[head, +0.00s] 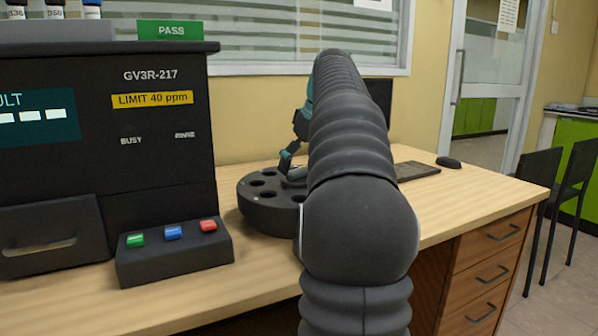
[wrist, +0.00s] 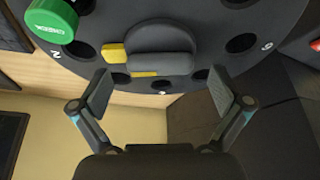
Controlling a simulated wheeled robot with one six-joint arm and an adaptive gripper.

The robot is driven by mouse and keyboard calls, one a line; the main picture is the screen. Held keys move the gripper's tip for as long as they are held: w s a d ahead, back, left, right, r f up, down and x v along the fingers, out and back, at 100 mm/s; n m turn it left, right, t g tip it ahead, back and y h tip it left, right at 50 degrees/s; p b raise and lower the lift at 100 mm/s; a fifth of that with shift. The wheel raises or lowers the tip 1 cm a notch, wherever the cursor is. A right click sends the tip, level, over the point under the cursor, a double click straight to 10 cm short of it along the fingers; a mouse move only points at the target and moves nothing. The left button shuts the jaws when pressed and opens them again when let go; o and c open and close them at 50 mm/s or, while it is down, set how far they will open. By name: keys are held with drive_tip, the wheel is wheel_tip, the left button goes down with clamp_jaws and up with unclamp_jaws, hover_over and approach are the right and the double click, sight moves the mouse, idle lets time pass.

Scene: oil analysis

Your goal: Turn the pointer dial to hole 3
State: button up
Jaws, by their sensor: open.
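The black round carousel with holes (head: 258,212) stands on the desk; it also shows in the wrist view (wrist: 215,15). On its top in the wrist view is the dark grey pointer dial (wrist: 155,62), a raised bar with a yellow end (wrist: 114,54) toward the left. A yellow strip (wrist: 145,74) lies just below the bar. A mark like a 2 shows at left, one like a 6 or 9 at right; hole 3 cannot be made out. My gripper (wrist: 160,90) is open and empty, fingers spread wider than the bar. My arm mostly hides it in the head view.
A green cap (wrist: 52,20) labelled CHECK sits on the carousel at upper left. The analyser (head: 160,65) and its box with green, blue and red buttons (head: 172,250) stand left of the carousel. A keyboard (head: 415,170) and mouse (head: 448,162) lie behind right.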

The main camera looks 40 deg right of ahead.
drive_tip(key=shift+w+f, duration=0.1)
drive_tip(key=shift+f, duration=0.2)
drive_tip(key=c, duration=1.2)
drive_tip(key=shift+o, duration=0.2)
drive_tip(key=shift+a+r+m, duration=0.1)
drive_tip(key=shift+m, duration=0.2)
drive_tip(key=m+p, duration=0.1)
drive_tip(key=m, duration=0.1)
drive_tip(key=m+h+p, duration=0.1)
drive_tip(key=m, duration=0.1)
drive_tip(key=shift+a+h, duration=0.15)
drive_tip(key=shift+h, duration=0.15)
drive_tip(key=shift+m+g+h+p, duration=0.2)
drive_tip(key=shift+m+h+p, duration=0.3)
drive_tip(key=shift+m, duration=0.55)
drive_tip(key=shift+m+g+h+p, duration=0.25)
drive_tip(key=shift+m+p, duration=0.45)
drive_tip(key=shift+m, duration=0.35)
